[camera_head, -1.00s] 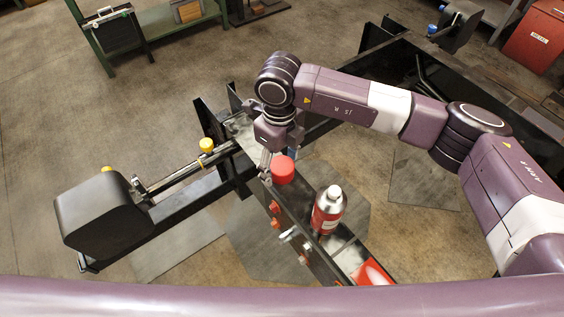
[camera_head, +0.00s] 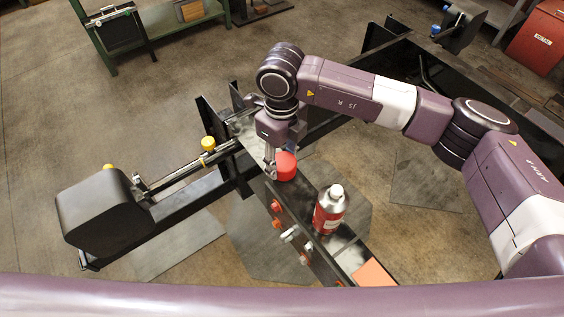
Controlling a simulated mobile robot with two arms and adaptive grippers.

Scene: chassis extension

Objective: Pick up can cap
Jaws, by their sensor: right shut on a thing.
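The red can cap (camera_head: 286,167) is at the far end of the black beam, beyond the spray can. My right gripper (camera_head: 273,168) reaches down from above and is shut on the cap at its left side. The red spray can (camera_head: 329,210) with a white top stands upright on the beam, nearer to me, uncapped. Whether the cap touches the beam I cannot tell. My left gripper does not show.
The black chassis beam (camera_head: 345,257) has red and silver fittings on its left side. An orange-red flat piece (camera_head: 374,273) lies at its near end. A black box-shaped end (camera_head: 103,212) is at left. A red metal bin (camera_head: 540,36) stands far right.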

